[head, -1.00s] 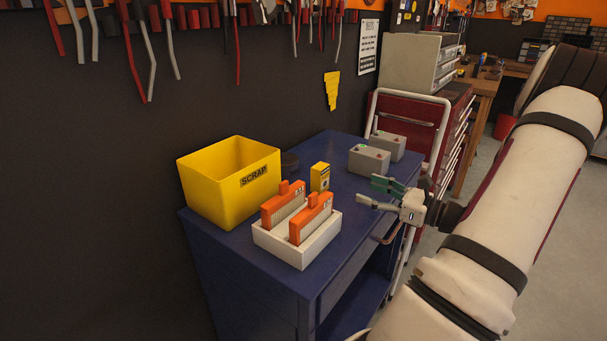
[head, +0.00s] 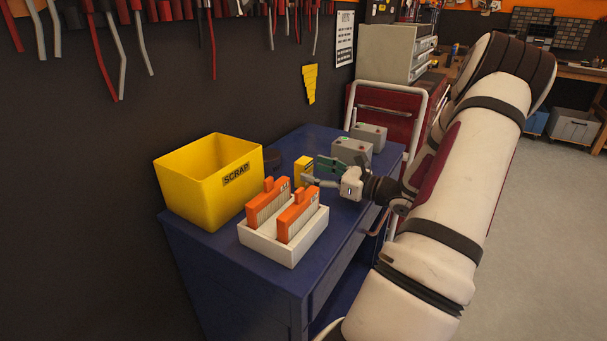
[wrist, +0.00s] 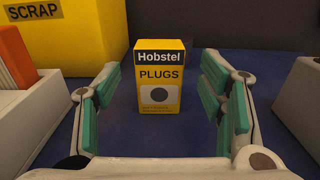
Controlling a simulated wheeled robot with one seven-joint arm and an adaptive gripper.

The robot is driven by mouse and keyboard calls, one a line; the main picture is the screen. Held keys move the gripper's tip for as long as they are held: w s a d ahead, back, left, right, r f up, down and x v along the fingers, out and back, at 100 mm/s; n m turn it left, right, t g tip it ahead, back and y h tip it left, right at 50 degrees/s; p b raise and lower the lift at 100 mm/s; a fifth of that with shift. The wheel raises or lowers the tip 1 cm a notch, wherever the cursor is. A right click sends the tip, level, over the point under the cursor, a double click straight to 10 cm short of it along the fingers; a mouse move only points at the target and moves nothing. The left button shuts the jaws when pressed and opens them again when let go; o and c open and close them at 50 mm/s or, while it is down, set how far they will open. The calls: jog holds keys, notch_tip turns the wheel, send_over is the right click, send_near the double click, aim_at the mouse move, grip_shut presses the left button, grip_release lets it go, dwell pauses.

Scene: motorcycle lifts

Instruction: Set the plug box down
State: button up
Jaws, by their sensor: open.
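The plug box is a small yellow carton (wrist: 160,80) with a dark top band reading "Hobstel" and the word "PLUGS". It stands upright on the blue cart top (wrist: 150,138). In the head view the plug box (head: 303,168) is behind the white tray, partly hidden by my gripper. My gripper (head: 312,172) is open and low over the cart. In the wrist view its green-padded fingers (wrist: 160,100) are spread left and right, with the box between and just beyond them. I see no finger touching the box.
A yellow SCRAP bin (head: 210,185) stands at left. A white tray (head: 285,248) holding orange-topped pieces (head: 297,215) is in front. Grey boxes (head: 351,150) stand to the right at the back. The cart's front right is clear.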

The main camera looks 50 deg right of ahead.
aim_at(309, 168)
jog(key=w, duration=0.4)
jog(key=shift+w+a+r, duration=0.1)
jog(key=shift+a, duration=0.1)
grip_shut()
